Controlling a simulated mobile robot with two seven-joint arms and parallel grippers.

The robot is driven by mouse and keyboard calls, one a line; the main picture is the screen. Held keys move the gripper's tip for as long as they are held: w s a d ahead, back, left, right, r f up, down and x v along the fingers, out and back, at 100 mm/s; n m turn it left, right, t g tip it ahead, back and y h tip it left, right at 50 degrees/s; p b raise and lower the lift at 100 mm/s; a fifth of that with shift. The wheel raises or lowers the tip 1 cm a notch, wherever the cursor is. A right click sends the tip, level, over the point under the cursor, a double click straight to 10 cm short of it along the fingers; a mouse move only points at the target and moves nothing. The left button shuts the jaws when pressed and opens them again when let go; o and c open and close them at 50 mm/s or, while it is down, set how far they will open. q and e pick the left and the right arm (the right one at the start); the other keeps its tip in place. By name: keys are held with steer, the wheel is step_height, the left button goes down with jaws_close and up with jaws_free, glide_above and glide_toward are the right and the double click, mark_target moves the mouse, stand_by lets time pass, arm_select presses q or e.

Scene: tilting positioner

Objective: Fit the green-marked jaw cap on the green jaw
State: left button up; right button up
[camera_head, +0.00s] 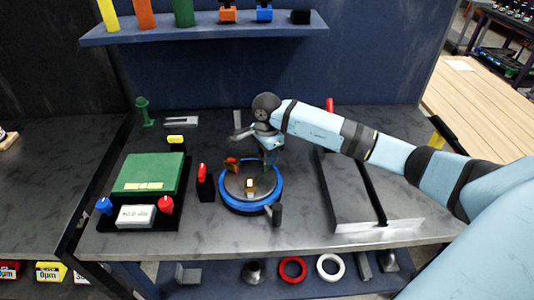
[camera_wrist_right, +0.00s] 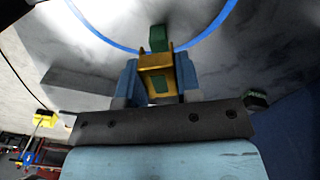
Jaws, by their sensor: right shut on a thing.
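My right gripper (camera_head: 268,152) is over the back right of the round turntable with the blue rim (camera_head: 232,207). In the right wrist view its two blue fingers (camera_wrist_right: 158,78) are shut on a gold jaw cap (camera_wrist_right: 155,62) with a green mark. The green jaw (camera_wrist_right: 158,38) shows just beyond the cap, in line with it. I cannot tell whether cap and jaw touch. In the head view the gripper mostly hides the cap and the green jaw. My left gripper is not in view.
A red-topped black post (camera_head: 203,180) stands left of the turntable, beside a green box (camera_head: 148,174) and a display (camera_head: 136,215). A grey frame (camera_head: 350,228) lies right. A shelf (camera_head: 200,32) with coloured parts hangs behind. The bench front middle is clear.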

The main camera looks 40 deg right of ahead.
steer(key=shift+f+b, duration=1.1)
steer(key=shift+f, duration=0.3)
steer(key=o, duration=1.5)
steer(key=shift+r+p, duration=1.65)
steer(key=shift+r, duration=1.9)
